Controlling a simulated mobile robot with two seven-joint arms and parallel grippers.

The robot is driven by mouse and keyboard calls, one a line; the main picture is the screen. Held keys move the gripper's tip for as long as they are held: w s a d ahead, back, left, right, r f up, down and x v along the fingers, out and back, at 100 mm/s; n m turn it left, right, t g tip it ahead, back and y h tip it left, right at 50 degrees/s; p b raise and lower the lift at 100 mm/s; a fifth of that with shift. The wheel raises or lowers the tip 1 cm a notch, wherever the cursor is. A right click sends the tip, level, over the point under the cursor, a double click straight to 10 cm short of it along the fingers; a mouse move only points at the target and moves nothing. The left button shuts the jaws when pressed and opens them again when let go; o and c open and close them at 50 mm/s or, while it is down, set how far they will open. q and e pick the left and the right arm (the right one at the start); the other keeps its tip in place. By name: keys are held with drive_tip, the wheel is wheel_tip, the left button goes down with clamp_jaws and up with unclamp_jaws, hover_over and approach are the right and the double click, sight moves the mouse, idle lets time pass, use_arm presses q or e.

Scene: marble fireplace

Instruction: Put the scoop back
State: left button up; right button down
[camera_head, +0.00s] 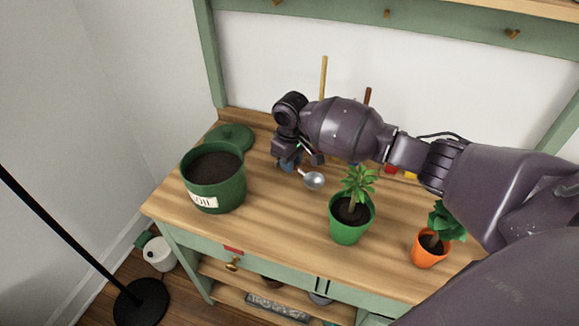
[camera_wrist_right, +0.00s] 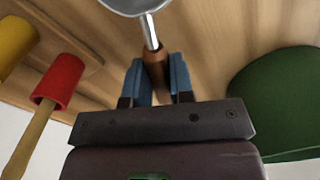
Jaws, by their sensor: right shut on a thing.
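The scoop (camera_head: 314,180) has a round silver bowl and lies just above or on the wooden bench top (camera_head: 285,225), right of the soil pot; I cannot tell whether it touches the wood. In the right wrist view its bowl (camera_wrist_right: 135,3) and wooden handle (camera_wrist_right: 156,68) show. My right gripper (camera_head: 302,160) is shut on the scoop's handle, with blue fingertips on both sides in the wrist view (camera_wrist_right: 160,80). The green soil pot (camera_head: 214,185) is filled with dark soil. My left gripper is not in view.
A green lid (camera_head: 234,138) lies behind the soil pot. A green potted plant (camera_head: 350,228) and an orange potted plant (camera_head: 429,252) stand toward the front right. Tools with red (camera_wrist_right: 58,80) and yellow (camera_wrist_right: 14,42) parts are at the back. Bare wood lies between the pots.

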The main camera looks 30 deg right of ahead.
drive_tip(key=shift+f, duration=0.95)
drive_tip(key=c, duration=1)
unclamp_jaws()
